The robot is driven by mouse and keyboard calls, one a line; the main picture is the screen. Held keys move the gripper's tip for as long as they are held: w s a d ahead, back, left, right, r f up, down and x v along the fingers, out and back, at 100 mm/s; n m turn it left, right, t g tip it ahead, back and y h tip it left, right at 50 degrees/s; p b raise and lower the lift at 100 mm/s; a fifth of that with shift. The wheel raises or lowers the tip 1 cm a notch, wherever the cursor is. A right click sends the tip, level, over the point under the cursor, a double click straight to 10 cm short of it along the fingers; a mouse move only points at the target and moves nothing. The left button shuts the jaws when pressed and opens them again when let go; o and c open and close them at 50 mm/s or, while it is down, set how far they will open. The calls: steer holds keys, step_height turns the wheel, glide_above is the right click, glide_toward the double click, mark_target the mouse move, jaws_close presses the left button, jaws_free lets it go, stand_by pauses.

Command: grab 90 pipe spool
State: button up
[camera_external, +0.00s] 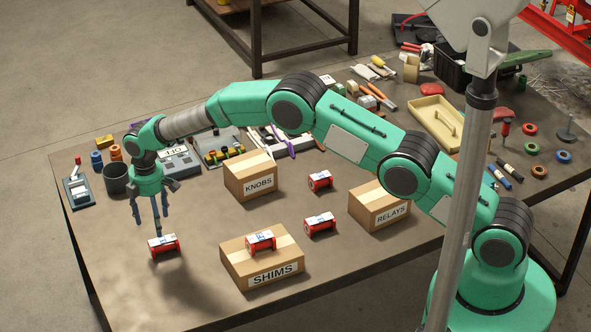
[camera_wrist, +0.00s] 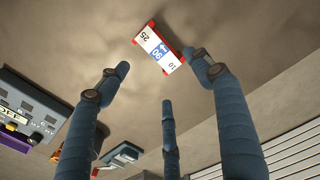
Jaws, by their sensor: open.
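A red-ended pipe spool (camera_external: 164,246) with a white and blue label lies on the table at the front left. In the wrist view this spool (camera_wrist: 157,48) shows a blue band that seems to read 90, with smaller numbers at either side. My gripper (camera_external: 153,229) is open just above it, its three fingers pointing down. In the wrist view the open fingers (camera_wrist: 163,75) are empty, and the spool lies beyond the tips, close to the right finger; contact cannot be told. Similar spools lie on the SHIMS box (camera_external: 261,241), beside it (camera_external: 320,225) and farther back (camera_external: 320,181); their numbers are unreadable.
The SHIMS box (camera_external: 270,273), KNOBS box (camera_external: 251,183) and RELAYS box (camera_external: 375,213) stand to the right.

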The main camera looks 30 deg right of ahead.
mark_target(157, 239)
steer(key=shift+f, duration=1.55)
steer(key=shift+s+f, duration=0.1)
steer(key=shift+f, duration=2.5)
steer(key=shift+c, duration=0.2)
steer(key=c, duration=1.3)
